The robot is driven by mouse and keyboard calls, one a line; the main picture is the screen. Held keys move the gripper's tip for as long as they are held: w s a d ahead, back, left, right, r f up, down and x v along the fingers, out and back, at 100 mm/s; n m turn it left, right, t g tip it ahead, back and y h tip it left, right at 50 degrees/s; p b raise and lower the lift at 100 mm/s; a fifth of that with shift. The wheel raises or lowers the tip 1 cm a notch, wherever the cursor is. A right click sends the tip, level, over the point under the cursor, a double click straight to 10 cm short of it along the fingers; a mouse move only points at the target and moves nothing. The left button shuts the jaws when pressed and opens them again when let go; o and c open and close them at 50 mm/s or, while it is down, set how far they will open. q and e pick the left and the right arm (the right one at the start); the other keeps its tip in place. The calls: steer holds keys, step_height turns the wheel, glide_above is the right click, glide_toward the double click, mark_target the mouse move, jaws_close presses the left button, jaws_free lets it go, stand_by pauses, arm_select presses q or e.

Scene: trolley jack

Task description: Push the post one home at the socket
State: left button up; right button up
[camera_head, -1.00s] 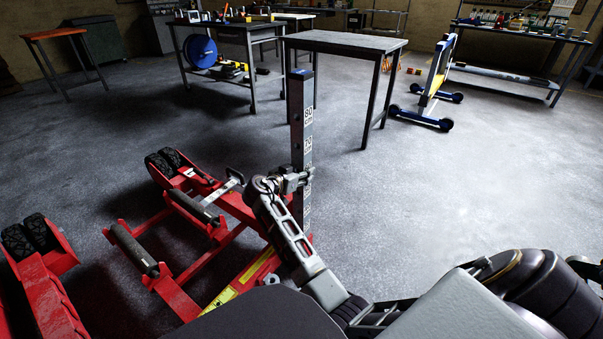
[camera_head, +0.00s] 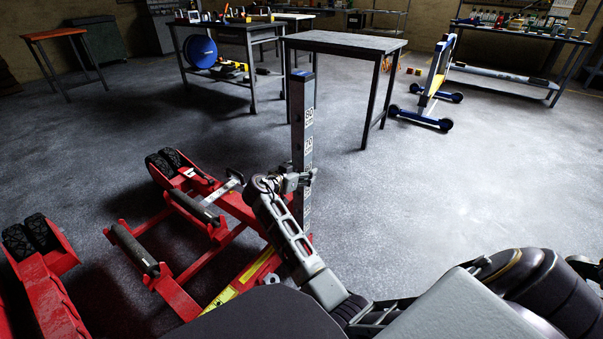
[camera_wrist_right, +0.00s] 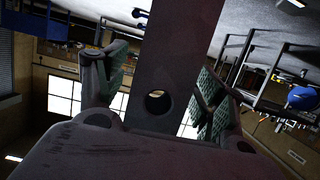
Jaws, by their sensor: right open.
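The tall grey post (camera_head: 302,128), with a blue top and printed number marks, stands nearly upright at the corner of the red trolley jack (camera_head: 183,297). Its foot and the socket are hidden behind my right arm, so I cannot tell how deep it sits. My right gripper (camera_head: 303,181) is around the lower part of the post. In the right wrist view the post (camera_wrist_right: 178,50), with a round hole, stands between the open fingers (camera_wrist_right: 158,92) with their green pads. Gaps show beside the post. My left gripper is out of view.
Black rollers (camera_head: 135,248) and tyres (camera_head: 172,160) belong to the red frames at left. A grey table (camera_head: 345,42) stands behind the post. A blue-wheeled stand (camera_head: 432,95) is at back right. The floor right of the post is clear.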

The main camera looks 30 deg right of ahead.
mark_target(297, 127)
steer(key=shift+r+p, duration=2.5)
steer(key=shift+r, duration=1.45)
steer(key=shift+r, duration=0.15)
step_height(297, 127, up, 9)
steer(key=p, duration=0.9)
steer(key=shift+r+p, duration=0.45)
steer(key=shift+p, duration=0.05)
steer(key=shift+a+f, duration=0.1)
